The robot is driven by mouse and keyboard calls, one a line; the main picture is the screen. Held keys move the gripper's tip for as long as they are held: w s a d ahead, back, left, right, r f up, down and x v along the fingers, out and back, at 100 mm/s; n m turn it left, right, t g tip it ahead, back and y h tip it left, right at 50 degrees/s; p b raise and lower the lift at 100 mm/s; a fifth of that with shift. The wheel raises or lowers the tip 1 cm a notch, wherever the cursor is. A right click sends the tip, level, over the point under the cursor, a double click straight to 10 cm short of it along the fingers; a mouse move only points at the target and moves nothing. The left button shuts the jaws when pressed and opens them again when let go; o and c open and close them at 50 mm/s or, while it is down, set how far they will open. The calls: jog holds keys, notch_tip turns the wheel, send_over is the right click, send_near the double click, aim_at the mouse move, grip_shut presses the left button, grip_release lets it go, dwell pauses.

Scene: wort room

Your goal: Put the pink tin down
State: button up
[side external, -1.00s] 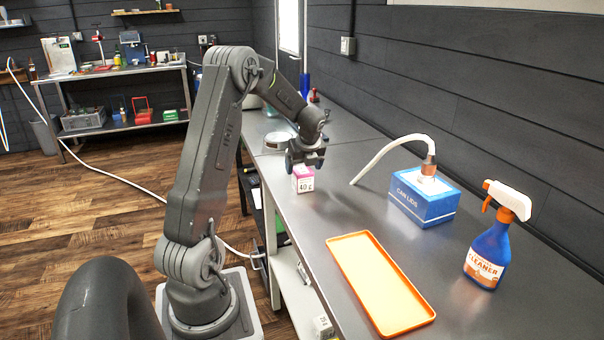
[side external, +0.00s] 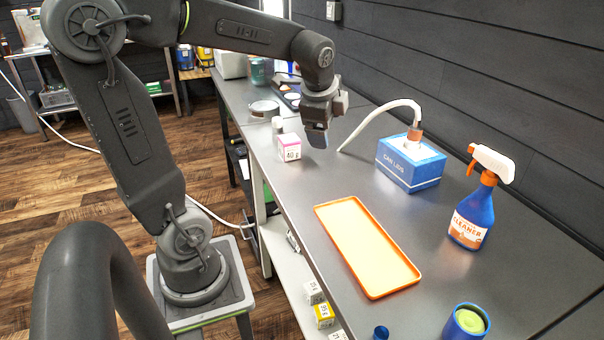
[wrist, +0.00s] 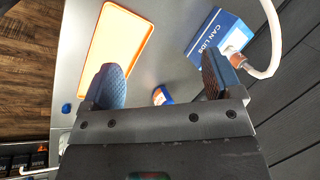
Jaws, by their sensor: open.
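The pink tin (side external: 289,149), a small white and pink block marked 40 g, stands upright on the grey bench in the side view, near its left edge. My gripper (side external: 318,136) is just right of the tin and raised, with a visible gap between them. In the wrist view my gripper (wrist: 163,82) has its two fingers wide apart with nothing held between them. The tin does not show in the wrist view.
An orange tray (side external: 367,247) lies empty in front. A blue CAN LIDS box (side external: 410,162) with a white hose stands right, then a spray bottle (side external: 472,215). A blue cup (side external: 466,324) is at the near edge. A round pale container (side external: 264,108) sits behind the tin.

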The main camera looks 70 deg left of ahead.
jog(key=s+d+f+n+t+h, duration=0.1)
jog(key=s+d+n+t+h, duration=0.1)
jog(key=s+d+n, duration=0.7)
jog(key=s+d+h, duration=0.1)
jog(key=s+d, duration=0.1)
jog(key=d, duration=0.4)
jog(key=shift+s+d, duration=0.15)
